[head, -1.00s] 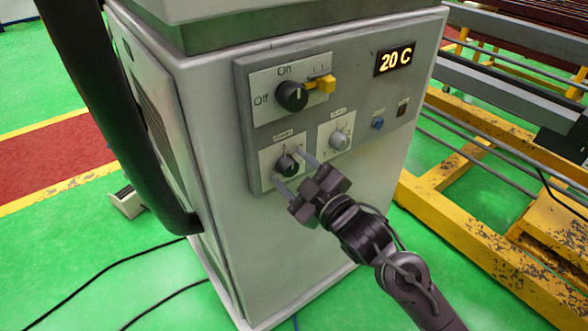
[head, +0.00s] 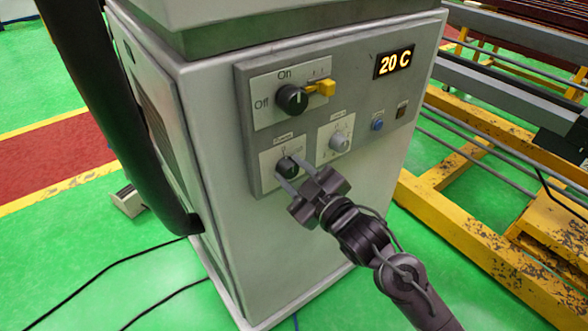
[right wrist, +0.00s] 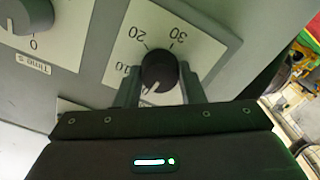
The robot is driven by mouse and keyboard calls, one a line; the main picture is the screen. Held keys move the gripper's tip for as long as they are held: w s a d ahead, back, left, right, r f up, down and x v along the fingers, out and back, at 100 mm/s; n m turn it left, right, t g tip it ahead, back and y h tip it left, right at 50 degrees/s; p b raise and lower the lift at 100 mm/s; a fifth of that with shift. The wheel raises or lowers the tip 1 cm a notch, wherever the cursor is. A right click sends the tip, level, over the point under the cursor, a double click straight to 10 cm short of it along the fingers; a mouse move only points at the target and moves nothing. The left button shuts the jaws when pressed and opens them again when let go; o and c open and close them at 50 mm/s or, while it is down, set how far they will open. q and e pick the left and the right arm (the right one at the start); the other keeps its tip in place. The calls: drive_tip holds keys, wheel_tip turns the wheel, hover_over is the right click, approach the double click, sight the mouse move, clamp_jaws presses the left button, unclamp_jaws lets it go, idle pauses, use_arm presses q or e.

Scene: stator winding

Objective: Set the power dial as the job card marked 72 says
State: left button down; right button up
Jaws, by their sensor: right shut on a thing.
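The power dial (head: 286,167) is a small black knob on a white plate at the lower left of the cabinet's grey panel. My right gripper (head: 291,174) is shut on it, one finger on each side. In the right wrist view the knob (right wrist: 158,69) sits between the two fingers, with the marks 10, 20 and 30 upside down around it. The white line on the knob points toward the picture's lower left, partly hard to read. No job card marked 72 is visible. My left gripper is out of view.
To the right are a grey time dial (head: 339,140), a blue button (head: 377,125) and a display (head: 395,60) reading 20 C. Yellow frames (head: 440,205) stand at the right.

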drive_tip(key=m+p, duration=0.5)
drive_tip(key=shift+r, duration=0.2)
drive_tip(key=m+p, duration=0.2)
drive_tip(key=m, duration=0.1)
drive_tip(key=shift+p, duration=0.4)
drive_tip(key=shift+f+m+p, duration=0.2)
drive_tip(key=shift+m+p, duration=0.55)
drive_tip(key=shift+m, duration=0.55)
drive_tip(key=o, duration=1)
drive_tip(key=shift+d, duration=0.1)
